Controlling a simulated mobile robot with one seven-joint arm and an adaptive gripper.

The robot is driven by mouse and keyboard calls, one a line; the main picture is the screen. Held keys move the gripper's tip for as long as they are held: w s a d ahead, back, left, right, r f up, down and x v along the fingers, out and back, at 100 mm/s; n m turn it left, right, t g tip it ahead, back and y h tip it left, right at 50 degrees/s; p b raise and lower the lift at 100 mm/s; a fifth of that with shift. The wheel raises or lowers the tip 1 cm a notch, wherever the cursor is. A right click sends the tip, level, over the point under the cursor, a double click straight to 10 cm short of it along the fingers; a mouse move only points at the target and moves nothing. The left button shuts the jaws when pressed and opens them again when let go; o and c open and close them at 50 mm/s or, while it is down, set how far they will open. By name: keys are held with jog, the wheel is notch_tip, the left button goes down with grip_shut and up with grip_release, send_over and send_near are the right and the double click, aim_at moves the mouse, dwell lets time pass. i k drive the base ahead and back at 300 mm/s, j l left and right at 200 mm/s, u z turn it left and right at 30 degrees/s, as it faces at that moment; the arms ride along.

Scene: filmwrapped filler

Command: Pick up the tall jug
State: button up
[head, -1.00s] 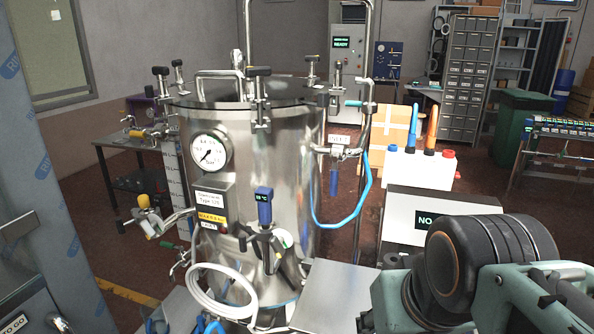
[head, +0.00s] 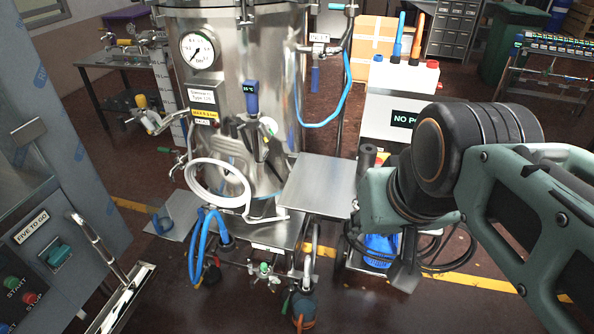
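I cannot make out a tall jug in the head view. A large steel vessel (head: 235,75) with a round pressure gauge (head: 197,50) stands upright left of centre. Part of my arm (head: 455,150) reaches in from the right, with teal links and a thick black joint. I cannot make out my gripper's fingers, and the arm covers part of what lies behind it.
A flat steel shelf (head: 318,186) juts out right of the vessel. Coiled white hose (head: 192,185) and blue hoses (head: 198,245) hang at its front. A white cabinet (head: 400,108) stands behind my arm. A grey control panel (head: 45,240) borders the left.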

aim_at(303, 308)
jog(key=k+l, duration=0.1)
jog(key=k, duration=1)
